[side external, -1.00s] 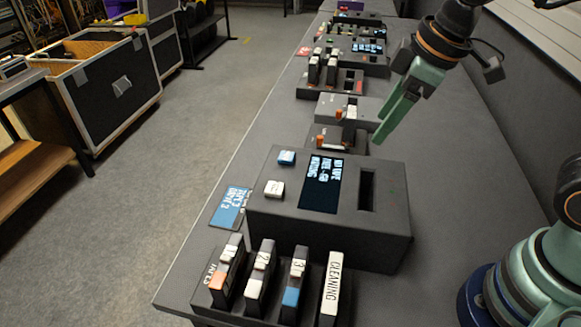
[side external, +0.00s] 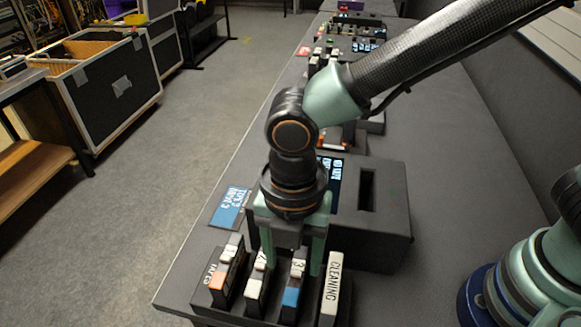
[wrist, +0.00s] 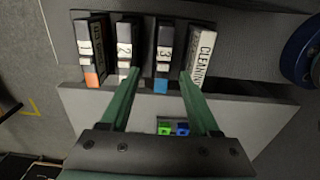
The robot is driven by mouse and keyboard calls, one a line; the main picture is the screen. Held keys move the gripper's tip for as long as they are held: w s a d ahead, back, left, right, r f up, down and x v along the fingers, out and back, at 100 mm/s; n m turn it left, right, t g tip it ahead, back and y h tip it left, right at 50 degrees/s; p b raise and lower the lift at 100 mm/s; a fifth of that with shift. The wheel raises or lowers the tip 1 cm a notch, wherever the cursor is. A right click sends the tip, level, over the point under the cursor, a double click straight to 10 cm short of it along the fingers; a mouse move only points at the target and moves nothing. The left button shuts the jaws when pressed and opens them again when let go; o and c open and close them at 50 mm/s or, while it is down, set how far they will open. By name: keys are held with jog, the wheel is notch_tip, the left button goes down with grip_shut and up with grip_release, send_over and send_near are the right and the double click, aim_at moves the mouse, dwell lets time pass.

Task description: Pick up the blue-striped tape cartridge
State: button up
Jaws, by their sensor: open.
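The blue-striped tape cartridge (side external: 294,290), marked 3, stands upright in a dark rack (side external: 206,300) at the front. It has a white label above a blue band and also shows in the wrist view (wrist: 163,52). My gripper (side external: 291,262) points down at the rack, open and empty. In the wrist view my gripper (wrist: 158,73) has one finger on each side of this cartridge, the left one close to cartridge 2 and the right one close to the CLEANING cartridge. I cannot tell whether the fingers touch anything.
The orange-banded cartridge (side external: 226,272), cartridge 2 (side external: 259,282) and the white CLEANING cartridge (side external: 332,290) share the rack. A grey deck with a slot (side external: 385,205) stands right behind. Other devices line the table further back.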

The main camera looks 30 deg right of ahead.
aim_at(296, 271)
jog(key=f, duration=0.7)
jog(key=shift+d+f, duration=0.1)
jog(key=shift+d, duration=0.25)
grip_shut()
